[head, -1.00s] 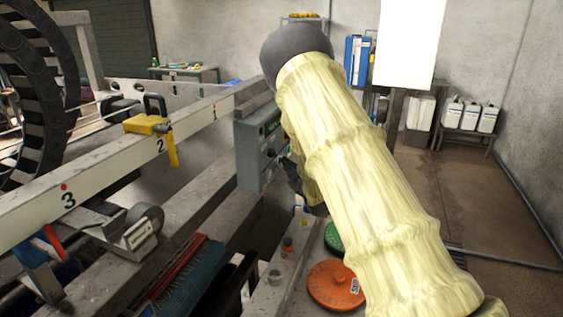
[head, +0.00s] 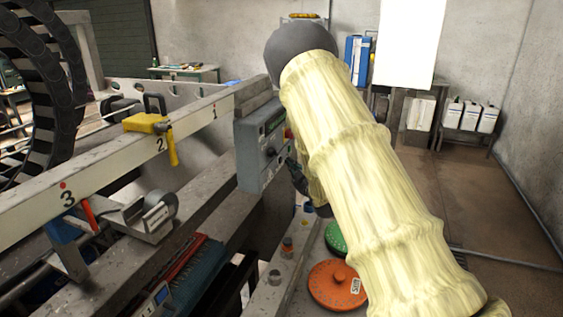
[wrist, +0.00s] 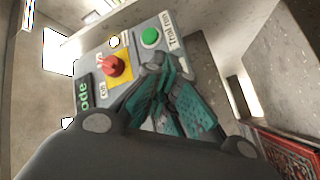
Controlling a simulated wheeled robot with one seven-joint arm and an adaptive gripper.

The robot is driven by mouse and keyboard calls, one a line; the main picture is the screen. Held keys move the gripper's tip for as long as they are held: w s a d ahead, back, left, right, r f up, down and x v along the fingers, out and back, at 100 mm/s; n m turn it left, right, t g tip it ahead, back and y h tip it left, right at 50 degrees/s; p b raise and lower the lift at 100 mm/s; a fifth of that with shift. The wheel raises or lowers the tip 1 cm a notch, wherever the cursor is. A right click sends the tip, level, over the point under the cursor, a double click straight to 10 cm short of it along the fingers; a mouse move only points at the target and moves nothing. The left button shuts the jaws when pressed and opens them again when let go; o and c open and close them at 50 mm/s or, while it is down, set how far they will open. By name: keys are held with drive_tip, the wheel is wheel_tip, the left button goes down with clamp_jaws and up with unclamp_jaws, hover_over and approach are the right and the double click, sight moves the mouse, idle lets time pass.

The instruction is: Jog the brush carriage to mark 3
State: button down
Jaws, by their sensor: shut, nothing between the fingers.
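The brush carriage (head: 145,218) is a grey block with a round part, on the rail below the beam. Its red pointer (head: 90,215) sits right of mark 3 (head: 68,198), on the side toward mark 2. Marks 2 (head: 160,145) and 1 (head: 214,112) lie farther along the beam. The grey control box (head: 258,150) hangs at the beam's end. My gripper is mostly hidden behind my sleeved arm in the head view. In the wrist view my gripper (wrist: 165,88) is shut and empty at the panel, near the green button (wrist: 150,37) and red knob (wrist: 115,66). Contact cannot be told.
A yellow clamp (head: 148,124) sits on the beam near mark 2. A blue brush (head: 190,282) lies below the rail. Orange (head: 330,284) and green (head: 335,235) discs lie below my arm. The brown floor at right is open.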

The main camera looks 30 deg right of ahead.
drive_tip(key=shift+s, duration=0.1)
drive_tip(key=s+d, duration=0.3)
drive_tip(key=shift+s+d+b, duration=0.15)
drive_tip(key=shift+s+b, duration=0.15)
drive_tip(key=shift+b, duration=0.05)
idle(0.3)
drive_tip(key=shift+r, duration=0.1)
idle(0.9)
